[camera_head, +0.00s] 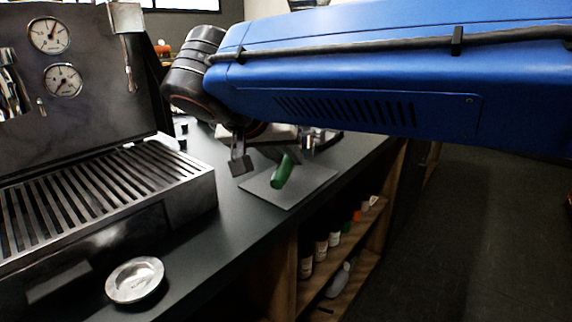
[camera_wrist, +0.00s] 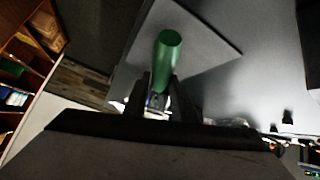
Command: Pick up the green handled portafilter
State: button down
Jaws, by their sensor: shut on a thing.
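The green handle of the portafilter (camera_head: 282,171) slants over a grey square mat on the counter. In the wrist view the green handle (camera_wrist: 167,55) points away from me, with its near end between my fingers. My gripper (camera_wrist: 162,95) is shut on it; in the head view my gripper (camera_head: 262,160) reaches down just left of and behind the handle. The portafilter's metal head is mostly hidden by my gripper. I cannot tell whether the handle touches the mat.
The grey mat (camera_head: 310,186) lies near the counter's right edge. The espresso machine (camera_head: 80,85) with its slatted drip tray (camera_head: 100,195) stands at left. A round metal dish (camera_head: 135,279) is in front. Shelves below hold several bottles (camera_head: 321,247). Open floor is at right.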

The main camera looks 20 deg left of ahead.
jog(key=shift+r, duration=0.55)
jog(key=s+a, duration=0.1)
jog(key=s, duration=0.5)
jog(key=s+a, duration=0.1)
jog(key=s, duration=0.4)
jog(key=s+a, duration=0.2)
jog(key=s, duration=0.4)
jog(key=shift+s, duration=0.3)
jog(key=c, duration=2.2)
grip_release()
grip_shut()
